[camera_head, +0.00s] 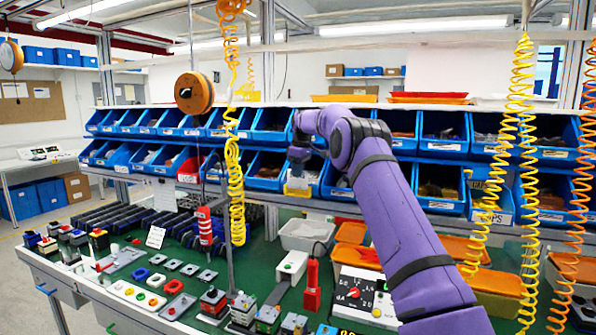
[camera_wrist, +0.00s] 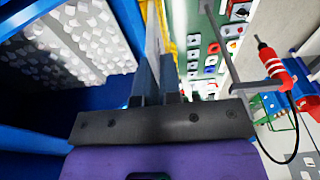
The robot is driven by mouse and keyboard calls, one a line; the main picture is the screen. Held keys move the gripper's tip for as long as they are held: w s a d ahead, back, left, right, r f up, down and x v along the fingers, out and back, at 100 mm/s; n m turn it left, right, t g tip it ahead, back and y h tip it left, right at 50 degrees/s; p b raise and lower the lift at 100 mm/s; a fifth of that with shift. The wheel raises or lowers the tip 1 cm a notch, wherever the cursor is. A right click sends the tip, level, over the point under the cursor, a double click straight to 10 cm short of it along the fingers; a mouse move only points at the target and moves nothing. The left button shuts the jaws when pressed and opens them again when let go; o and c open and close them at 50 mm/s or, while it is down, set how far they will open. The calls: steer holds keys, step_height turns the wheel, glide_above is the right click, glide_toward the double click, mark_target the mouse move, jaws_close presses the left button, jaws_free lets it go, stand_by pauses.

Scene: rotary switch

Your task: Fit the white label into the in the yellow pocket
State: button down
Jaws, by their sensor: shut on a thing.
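My gripper (camera_head: 298,170) is at the front of the blue bin row, fingers pointing down. In the wrist view my gripper (camera_wrist: 155,85) is shut on a thin pale piece seen nearly edge-on, which I take as the white label (camera_wrist: 152,38). In the head view a small whitish patch, likely the label (camera_head: 297,188), shows just below the fingers, in front of a bin. A yellow strip (camera_wrist: 163,15) shows beyond the piece in the wrist view. I cannot tell whether it is the yellow pocket, or whether the label touches it.
Blue bins (camera_head: 265,172) stand in two rows, close around my gripper. A yellow coiled hose (camera_head: 235,190) hangs to its left.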

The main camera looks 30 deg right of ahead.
steer(key=shift+f, duration=1)
steer(key=c, duration=1.2)
jaws_free()
steer(key=r, duration=0.6)
steer(key=s+r, duration=0.1)
steer(key=r, duration=0.2)
steer(key=shift+d+r, duration=0.3)
steer(key=shift+r, duration=0.6)
